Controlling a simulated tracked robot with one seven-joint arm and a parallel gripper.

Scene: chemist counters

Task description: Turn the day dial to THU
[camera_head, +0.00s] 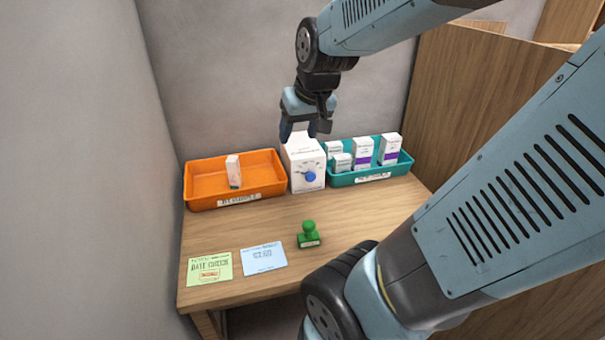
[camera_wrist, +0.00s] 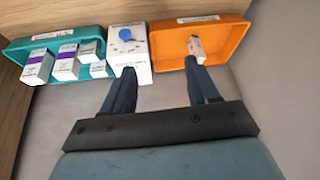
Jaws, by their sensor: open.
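The day dial is a blue knob (camera_head: 310,176) on the front of a white box (camera_head: 304,155) that stands between two trays at the back of the counter. The knob also shows in the wrist view (camera_wrist: 126,34). The lettering around it is too small to read, so I cannot tell which day it points to. My gripper (camera_head: 303,134) is open and empty, above the white box and partly in front of its top in the head view. In the wrist view its two fingers (camera_wrist: 160,73) spread wide, one overlapping the box and the other the orange tray.
An orange tray (camera_head: 197,198) with one small box (camera_head: 233,171) is left of the dial box. A teal tray (camera_head: 345,180) with several cartons (camera_head: 363,154) is right. A green stamp (camera_head: 308,234), green card (camera_head: 209,268) and blue card (camera_head: 263,257) lie in front. A wooden panel (camera_head: 470,110) bounds the right.

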